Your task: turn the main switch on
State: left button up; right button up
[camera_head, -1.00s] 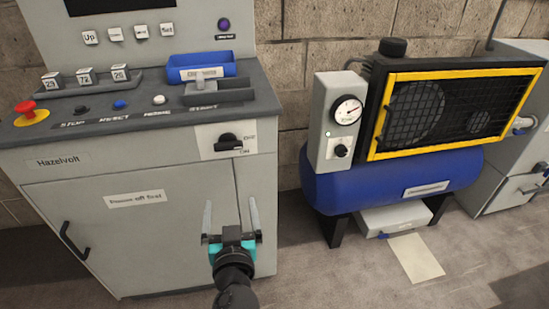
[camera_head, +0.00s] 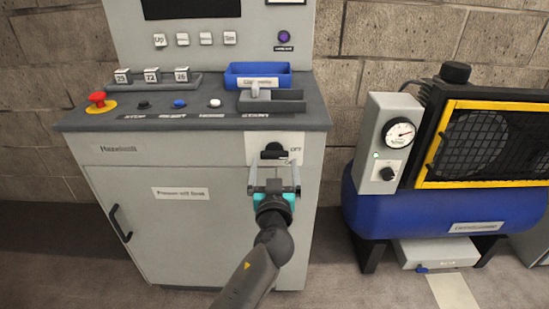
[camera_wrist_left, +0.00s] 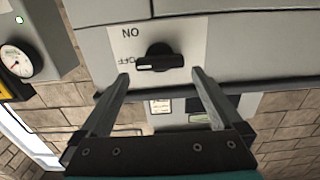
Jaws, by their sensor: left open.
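The main switch (camera_head: 272,152) is a black rotary knob on a white plate at the upper right of the grey cabinet front. OFF and ON are printed beside it. In the left wrist view, where the plate appears upside down, the switch (camera_wrist_left: 160,62) has its bar lying level, its pale mark beside OFF. My left gripper (camera_head: 274,172) is open and empty just in front of and slightly below the switch. In the wrist view, the left gripper (camera_wrist_left: 160,75) has its fingertips either side of the knob, apparently apart from it. My right gripper is not in view.
The cabinet's top carries a red emergency button (camera_head: 99,101), several small buttons and a blue tray (camera_head: 257,75) above the switch. A blue compressor (camera_head: 440,208) with a gauge stands to the right. A door handle (camera_head: 120,222) sticks out at lower left.

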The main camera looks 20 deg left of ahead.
aim_at(275, 156)
pick_arm(q)
jog(key=x, duration=0.3)
jog(key=shift+w, duration=0.1)
jog(key=shift+w+a, duration=0.15)
jog(key=shift+w, duration=0.2)
jog(key=c, duration=1.1)
jog(key=shift+o, duration=0.2)
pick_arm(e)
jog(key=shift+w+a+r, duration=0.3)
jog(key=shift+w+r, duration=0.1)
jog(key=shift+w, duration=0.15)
